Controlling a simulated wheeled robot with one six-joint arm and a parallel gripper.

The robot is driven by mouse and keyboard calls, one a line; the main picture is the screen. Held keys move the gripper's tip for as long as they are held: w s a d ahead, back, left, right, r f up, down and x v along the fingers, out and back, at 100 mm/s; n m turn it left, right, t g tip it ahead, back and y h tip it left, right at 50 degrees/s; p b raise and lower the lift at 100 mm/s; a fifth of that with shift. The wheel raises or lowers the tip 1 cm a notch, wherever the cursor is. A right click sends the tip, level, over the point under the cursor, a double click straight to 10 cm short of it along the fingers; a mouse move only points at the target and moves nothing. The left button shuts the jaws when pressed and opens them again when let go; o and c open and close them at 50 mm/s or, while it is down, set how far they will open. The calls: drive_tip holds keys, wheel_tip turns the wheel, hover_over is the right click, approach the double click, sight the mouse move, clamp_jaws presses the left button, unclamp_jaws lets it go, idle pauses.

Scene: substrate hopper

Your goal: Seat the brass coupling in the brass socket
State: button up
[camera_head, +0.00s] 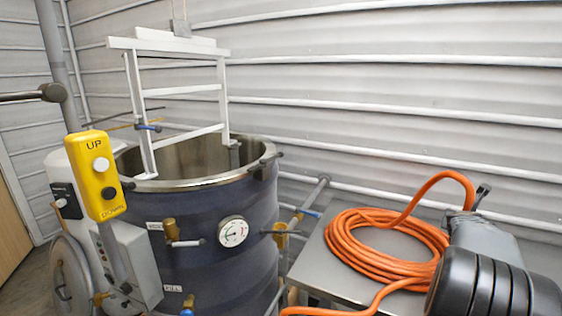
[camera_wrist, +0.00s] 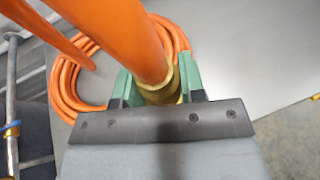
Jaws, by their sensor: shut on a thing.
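My gripper (camera_wrist: 158,84) has green fingers shut on the brass coupling (camera_wrist: 160,94) at the end of the thick orange hose (camera_wrist: 118,35). The coupling shows between the fingers in the wrist view, held above the grey table. In the head view my gripper (camera_head: 481,197) is at the right, beside the raised loop of hose (camera_head: 432,184), and the coupling cannot be made out. Brass fittings show on the dark tank (camera_head: 200,262): one at upper front (camera_head: 171,229), one low down (camera_head: 188,301), and one at its right side (camera_head: 280,236). I cannot tell which is the socket.
The hose lies coiled on the grey table (camera_head: 312,262) right of the tank. A dial gauge (camera_head: 233,231) and several handles stick out from the tank. A white frame (camera_head: 190,88) stands in its open top. A yellow UP/DOWN control box (camera_head: 96,172) hangs at left.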

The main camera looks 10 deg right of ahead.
drive_tip(key=shift+s+r, duration=0.1)
drive_tip(key=shift+s, duration=0.05)
drive_tip(key=shift+d, duration=0.2)
